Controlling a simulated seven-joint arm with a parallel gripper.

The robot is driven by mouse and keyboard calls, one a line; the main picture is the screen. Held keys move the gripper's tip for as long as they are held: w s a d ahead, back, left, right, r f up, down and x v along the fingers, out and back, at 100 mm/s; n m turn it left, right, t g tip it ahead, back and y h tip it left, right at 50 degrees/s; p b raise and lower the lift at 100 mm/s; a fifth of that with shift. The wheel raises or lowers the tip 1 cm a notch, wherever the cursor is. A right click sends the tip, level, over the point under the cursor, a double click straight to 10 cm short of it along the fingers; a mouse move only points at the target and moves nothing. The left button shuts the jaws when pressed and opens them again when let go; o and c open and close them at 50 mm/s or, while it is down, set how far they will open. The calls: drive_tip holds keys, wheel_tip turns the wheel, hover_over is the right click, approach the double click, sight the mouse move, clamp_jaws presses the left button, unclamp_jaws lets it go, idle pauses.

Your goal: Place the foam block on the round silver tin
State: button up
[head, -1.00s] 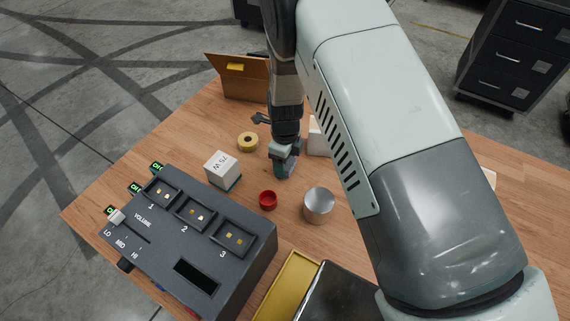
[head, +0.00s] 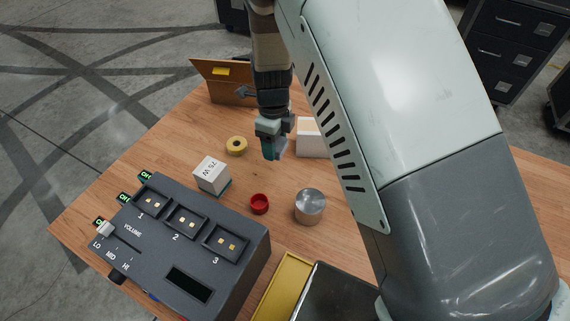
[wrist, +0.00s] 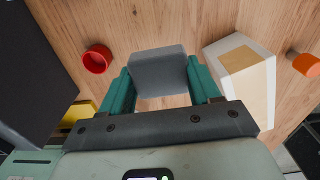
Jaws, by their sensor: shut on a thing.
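The grey foam block (wrist: 158,72) is between the teal fingers of my gripper (wrist: 160,85) in the wrist view, with a finger against each side. In the head view my gripper (head: 271,148) is shut on it above the table, and the block (head: 280,148) shows only in part beside the fingers. The round silver tin (head: 309,207) stands upright on the table, nearer the camera and to the right of my gripper. Its top looks bare. I do not see the tin in the wrist view.
A red cup (head: 259,204) stands just left of the tin. A white box (head: 212,174), yellow tape roll (head: 236,146) and white-and-tan block (head: 311,139) surround my gripper. A grey control box (head: 185,240) fills the front left. An orange item (wrist: 305,65) shows in the wrist view.

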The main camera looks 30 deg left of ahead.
sight(311, 200)
drive_tip(key=s+d+r+m, duration=0.4)
drive_tip(key=d+m, duration=0.1)
drive_tip(key=d, duration=0.1)
drive_tip(key=s+d+r+m, duration=0.3)
drive_tip(key=d+m, duration=0.1)
drive_tip(key=d, duration=0.3)
drive_tip(key=shift+m, duration=0.3)
drive_tip(key=f, duration=0.9)
drive_tip(key=shift+s+d+f, duration=0.2)
drive_tip(key=shift+s+d, duration=0.05)
drive_tip(key=shift+s, duration=0.15)
drive_tip(key=shift+f, duration=0.15)
drive_tip(key=o, duration=1)
